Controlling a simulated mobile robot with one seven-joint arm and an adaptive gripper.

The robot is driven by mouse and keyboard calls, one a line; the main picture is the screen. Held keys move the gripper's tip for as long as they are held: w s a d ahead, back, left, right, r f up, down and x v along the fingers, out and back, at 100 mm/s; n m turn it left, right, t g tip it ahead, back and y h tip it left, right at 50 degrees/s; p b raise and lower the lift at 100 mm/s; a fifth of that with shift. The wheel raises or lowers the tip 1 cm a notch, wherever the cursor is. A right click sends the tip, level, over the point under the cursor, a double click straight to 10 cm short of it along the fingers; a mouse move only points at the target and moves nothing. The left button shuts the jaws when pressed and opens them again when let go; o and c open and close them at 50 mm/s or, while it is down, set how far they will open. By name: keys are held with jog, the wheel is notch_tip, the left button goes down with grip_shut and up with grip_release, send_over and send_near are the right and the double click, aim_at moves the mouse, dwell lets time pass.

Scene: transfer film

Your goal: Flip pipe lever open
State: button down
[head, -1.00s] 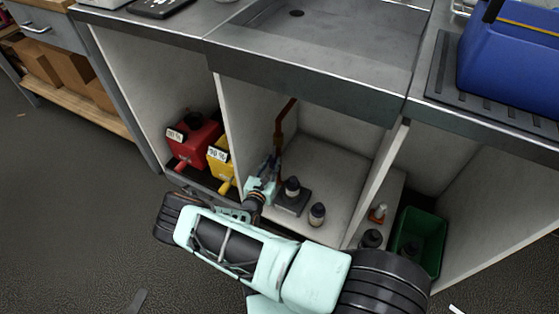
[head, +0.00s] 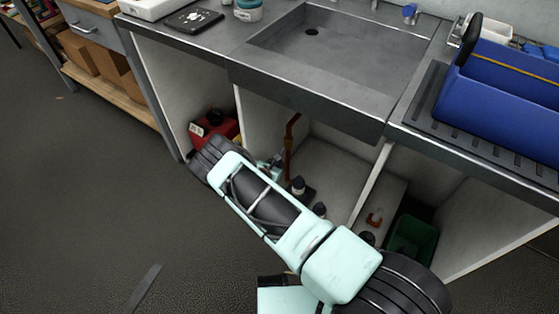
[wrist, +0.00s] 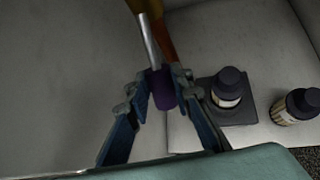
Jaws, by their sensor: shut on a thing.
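A rust-orange pipe (head: 290,145) stands inside the middle compartment under the sink; it also shows at the top of the wrist view (wrist: 163,40). The lever is a metal rod with a purple grip (wrist: 161,92) at its end, lying in front of the pipe in the wrist view. My gripper (wrist: 164,82) is shut on the purple grip, with one blue-padded finger on each side. In the head view my gripper (head: 275,163) is small, left of the pipe, and partly hidden behind my arm. The lever cannot be made out there.
Dark bottles (head: 298,185) (wrist: 296,105) stand right of the pipe, one on a dark square base. A red container (head: 215,128) is in the left compartment and a green bin (head: 413,237) in the right. The sink front (head: 300,98) overhangs the compartments.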

jog(key=g+p, duration=0.1)
jog(key=r+g+y+p, duration=0.1)
jog(key=r+p, duration=0.1)
jog(key=p, duration=0.1)
jog(key=shift+s+a+r+g+y, duration=0.2)
jog(key=shift+s+a+g+y, duration=0.05)
jog(key=shift+s+g+y, duration=0.15)
jog(key=shift+s+a+r+m+g+y, duration=0.15)
jog(key=shift+r+g+y, duration=0.25)
jog(key=shift+g, duration=0.2)
jog(key=shift+s+a+r+m+g+y, duration=0.15)
jog(key=shift+r+g+y, duration=0.1)
jog(key=shift+g+y, duration=0.3)
jog(key=shift+r, duration=0.1)
jog(key=c, duration=1.7)
grip_release()
jog(key=shift+s+r, duration=0.15)
jog(key=shift+r, duration=0.35)
jog(key=s, duration=0.4)
jog(key=s+r, duration=0.1)
jog(key=s, duration=0.3)
jog(key=s+a, duration=0.1)
jog(key=s, duration=0.3)
jog(key=shift+s+r, duration=0.4)
